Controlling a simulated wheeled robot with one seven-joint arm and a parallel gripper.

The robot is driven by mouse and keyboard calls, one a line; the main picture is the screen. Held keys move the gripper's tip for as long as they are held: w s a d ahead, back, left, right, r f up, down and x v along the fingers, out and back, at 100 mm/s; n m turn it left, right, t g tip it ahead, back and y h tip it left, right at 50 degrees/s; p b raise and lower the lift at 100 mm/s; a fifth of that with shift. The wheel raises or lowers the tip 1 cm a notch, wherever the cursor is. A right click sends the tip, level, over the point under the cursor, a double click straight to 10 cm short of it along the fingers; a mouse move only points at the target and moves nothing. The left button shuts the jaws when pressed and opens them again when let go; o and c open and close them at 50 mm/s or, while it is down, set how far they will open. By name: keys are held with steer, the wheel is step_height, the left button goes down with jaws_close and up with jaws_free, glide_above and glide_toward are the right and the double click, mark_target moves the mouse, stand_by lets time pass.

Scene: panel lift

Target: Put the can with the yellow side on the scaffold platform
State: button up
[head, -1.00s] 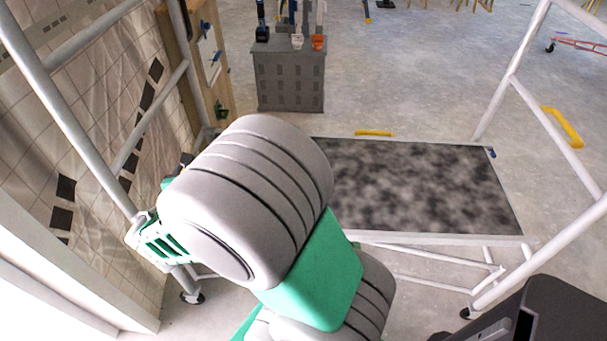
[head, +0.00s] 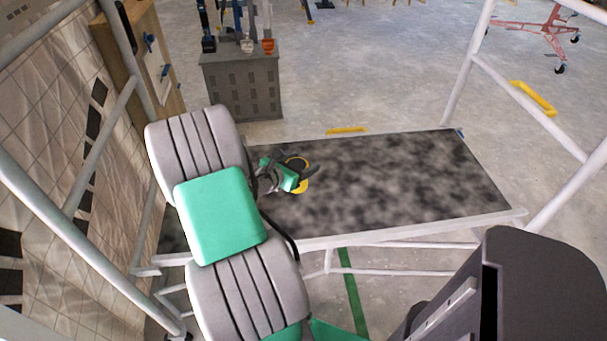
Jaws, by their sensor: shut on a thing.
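The scaffold platform (head: 400,180) is a dark mottled board in a white tubular frame, in the middle of the head view. My gripper (head: 300,176) is over the left part of the platform and is shut on the can (head: 301,187). Yellow shows on the can's lower side and a thin yellow edge at its top. The gripper fingers cover much of the can. I cannot tell whether the can touches the board or hangs just above it.
White scaffold rails (head: 520,90) rise at the right and left ends. A tiled wall (head: 60,180) stands close on the left. A grey cabinet (head: 242,85) with tools stands behind. The right part of the platform is bare.

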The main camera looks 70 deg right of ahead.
steer(key=shift+w+d+f+b, duration=0.35)
steer(key=shift+w+d+f, duration=0.45)
steer(key=shift+f, duration=0.85)
steer(key=shift+w+d+f+b, duration=0.35)
steer(key=shift+w+d+f, duration=0.45)
steer(key=shift+f, duration=0.85)
steer(key=shift+w+d+f+b, duration=0.45)
steer(key=shift+d+f, duration=0.6)
steer(key=shift+f, duration=0.6)
steer(key=o, duration=1.7)
steer(key=shift+c, duration=0.2)
